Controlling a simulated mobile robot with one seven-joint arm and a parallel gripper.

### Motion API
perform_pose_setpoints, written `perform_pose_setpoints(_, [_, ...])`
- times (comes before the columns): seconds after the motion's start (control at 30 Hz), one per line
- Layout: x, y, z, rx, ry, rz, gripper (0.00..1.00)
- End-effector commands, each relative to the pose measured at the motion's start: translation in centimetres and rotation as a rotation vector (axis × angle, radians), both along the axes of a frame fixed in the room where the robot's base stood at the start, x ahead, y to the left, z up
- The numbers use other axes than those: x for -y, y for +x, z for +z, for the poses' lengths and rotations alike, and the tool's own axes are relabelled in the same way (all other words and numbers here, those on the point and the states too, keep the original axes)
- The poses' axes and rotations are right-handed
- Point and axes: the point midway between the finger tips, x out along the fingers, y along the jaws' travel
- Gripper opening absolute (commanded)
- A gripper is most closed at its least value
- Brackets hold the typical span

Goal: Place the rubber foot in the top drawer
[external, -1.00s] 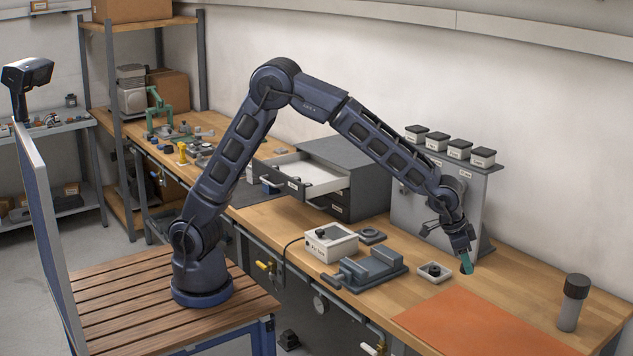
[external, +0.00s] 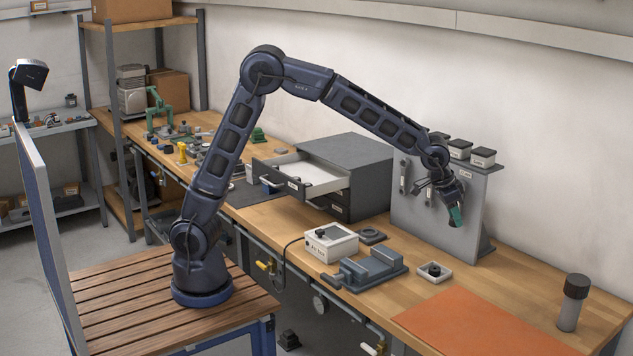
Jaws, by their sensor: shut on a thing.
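The top drawer (external: 312,177) of the grey cabinet (external: 368,178) is pulled open, with a pale, empty-looking inside. It is to the left of my gripper. The drawer below it is shut.
A small white tray (external: 446,276) with a dark piece in it stands on the bench. A grey vise (external: 370,270), a white box (external: 318,246) and a dark ring (external: 371,235) stand between tray and cabinet. The grey panel (external: 410,215) carries jars on top.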

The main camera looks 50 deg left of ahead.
Motion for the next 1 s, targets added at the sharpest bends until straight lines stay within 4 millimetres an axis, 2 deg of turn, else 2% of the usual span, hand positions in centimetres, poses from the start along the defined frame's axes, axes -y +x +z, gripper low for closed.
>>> perform_pose_setpoints(0.03, [-2.2, 1.2, 0.6, 0.002, -0.001, 0.035, 0.12])
perform_pose_setpoints(0.2, [-8.9, 4.1, 2.0, 0.001, -0.001, 0.142, 0.12])
perform_pose_setpoints(0.5, [-21.4, 7.5, 4.5, 0.002, -0.001, 0.335, 0.12])
perform_pose_setpoints(0.77, [-32.6, 8.5, 6.6, 0.001, -0.002, 0.507, 0.12])
perform_pose_setpoints(1.0, [-43.0, 7.7, 8.3, 0.002, -0.002, 0.671, 0.12])
